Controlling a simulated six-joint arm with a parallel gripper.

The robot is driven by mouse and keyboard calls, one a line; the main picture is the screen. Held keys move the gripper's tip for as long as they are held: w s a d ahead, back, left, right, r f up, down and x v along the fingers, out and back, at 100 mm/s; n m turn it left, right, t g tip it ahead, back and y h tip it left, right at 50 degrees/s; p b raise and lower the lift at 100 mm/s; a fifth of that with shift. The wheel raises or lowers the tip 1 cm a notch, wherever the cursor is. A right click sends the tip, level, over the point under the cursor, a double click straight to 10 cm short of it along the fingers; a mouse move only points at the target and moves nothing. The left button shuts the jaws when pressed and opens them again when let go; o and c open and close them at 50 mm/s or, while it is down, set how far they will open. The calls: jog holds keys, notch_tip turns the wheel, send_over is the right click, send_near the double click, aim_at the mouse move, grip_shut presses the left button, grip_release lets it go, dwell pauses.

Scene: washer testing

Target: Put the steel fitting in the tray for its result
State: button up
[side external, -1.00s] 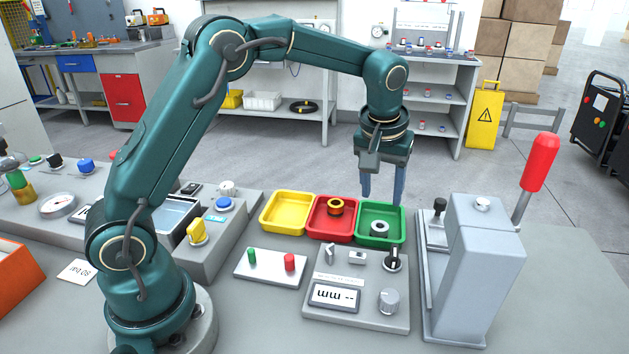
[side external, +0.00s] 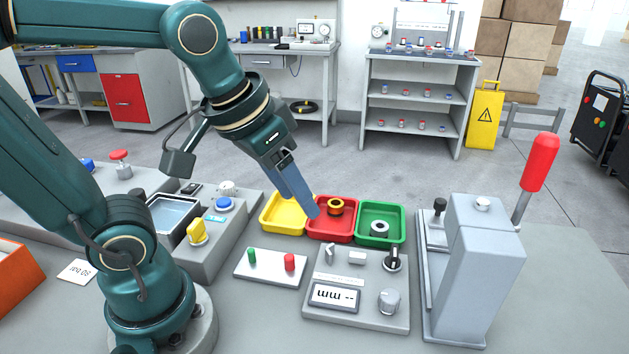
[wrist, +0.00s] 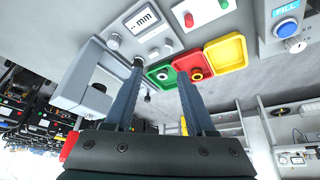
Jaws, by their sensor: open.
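A steel fitting (side external: 379,229), a short grey ring with a dark bore, sits in the green tray (side external: 402,238). It also shows in the wrist view (wrist: 162,76). The red tray (side external: 318,232) holds a brass-and-black fitting (side external: 336,207). The yellow tray (side external: 270,223) shows no part, though my fingers cover some of it. My gripper (side external: 308,213) is tilted, with its fingertips in front of the yellow and red trays in the side view. In the wrist view its fingers (wrist: 158,84) are apart with nothing between them.
A grey press (side external: 465,270) with a red-knobbed lever stands right of the trays. A gauge unit (side external: 355,300) with a display and a plate (side external: 270,268) with green and red buttons lie in front. A water basin (side external: 172,218) is at left.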

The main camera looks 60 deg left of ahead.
jog(key=shift+m+t, duration=0.3)
jog(key=shift+m, duration=0.3)
jog(key=s, duration=0.1)
jog(key=s+f, duration=0.2)
jog(key=s, duration=0.1)
jog(key=shift+s+d+f, duration=0.1)
jog(key=shift+d+f, duration=0.05)
jog(key=shift+d, duration=0.1)
dwell(0.4)
